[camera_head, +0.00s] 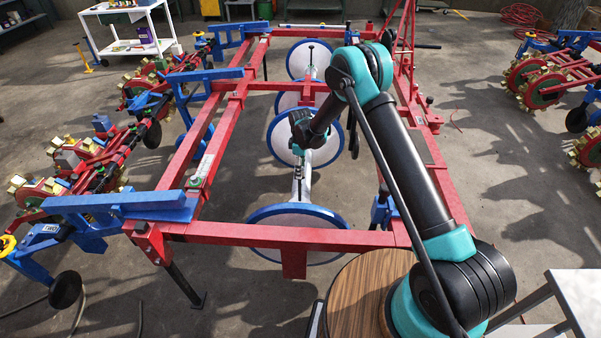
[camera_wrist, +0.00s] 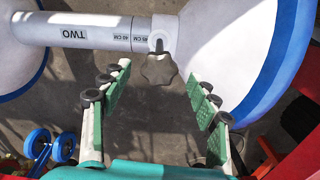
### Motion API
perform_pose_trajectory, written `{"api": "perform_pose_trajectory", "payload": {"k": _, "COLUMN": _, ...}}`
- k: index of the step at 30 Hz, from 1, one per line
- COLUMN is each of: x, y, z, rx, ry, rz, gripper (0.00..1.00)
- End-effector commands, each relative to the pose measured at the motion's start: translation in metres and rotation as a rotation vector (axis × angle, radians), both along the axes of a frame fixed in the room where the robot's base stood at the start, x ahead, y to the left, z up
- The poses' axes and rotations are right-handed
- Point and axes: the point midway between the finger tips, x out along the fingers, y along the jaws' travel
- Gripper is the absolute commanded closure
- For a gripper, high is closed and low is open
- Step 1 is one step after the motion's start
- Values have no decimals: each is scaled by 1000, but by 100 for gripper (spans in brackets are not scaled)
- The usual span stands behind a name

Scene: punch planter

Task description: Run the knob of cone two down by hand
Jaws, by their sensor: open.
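In the wrist view a dark grey lobed knob (camera_wrist: 159,69) sits on a short stem on the pale collar (camera_wrist: 163,32). The collar joins a grey tube (camera_wrist: 75,30) marked "TWO", with a centimetre scale, to a white cone with a blue rim (camera_wrist: 235,40). My gripper (camera_wrist: 157,78) is open, its green-padded fingers on either side of the knob in the picture. I see a gap on each side and cannot tell the depth between them. In the head view my gripper (camera_head: 301,133) is over the row of cones, and my arm's end hides the knob.
A red frame (camera_head: 270,236) surrounds the blue-rimmed cones, with the near cone (camera_head: 298,218) by its front bar. Blue arms and brass-toothed wheels (camera_head: 40,190) stand at the left. More red bars (camera_wrist: 290,120) lie close at right in the wrist view.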

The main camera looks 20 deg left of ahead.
Motion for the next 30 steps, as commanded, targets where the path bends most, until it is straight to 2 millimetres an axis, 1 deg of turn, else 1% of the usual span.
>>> {"api": "perform_pose_trajectory", "payload": {"k": 1, "x": 0, "y": 0, "z": -8, "rx": 0, "ry": 0, "rz": 0, "gripper": 39}}
{"api": "perform_pose_trajectory", "payload": {"k": 6, "x": 0, "y": 0, "z": -22, "rx": 0, "ry": 0, "rz": 0, "gripper": 39}}
{"api": "perform_pose_trajectory", "payload": {"k": 10, "x": 0, "y": 0, "z": -26, "rx": 0, "ry": 0, "rz": 0, "gripper": 39}}
{"api": "perform_pose_trajectory", "payload": {"k": 17, "x": 0, "y": 0, "z": -26, "rx": 0, "ry": 0, "rz": 0, "gripper": 39}}
{"api": "perform_pose_trajectory", "payload": {"k": 27, "x": 0, "y": 0, "z": -26, "rx": 0, "ry": 0, "rz": 0, "gripper": 82}}
{"api": "perform_pose_trajectory", "payload": {"k": 29, "x": 0, "y": 0, "z": -26, "rx": 0, "ry": 0, "rz": 0, "gripper": 89}}
{"api": "perform_pose_trajectory", "payload": {"k": 30, "x": 0, "y": 0, "z": -26, "rx": 0, "ry": 0, "rz": -1, "gripper": 89}}
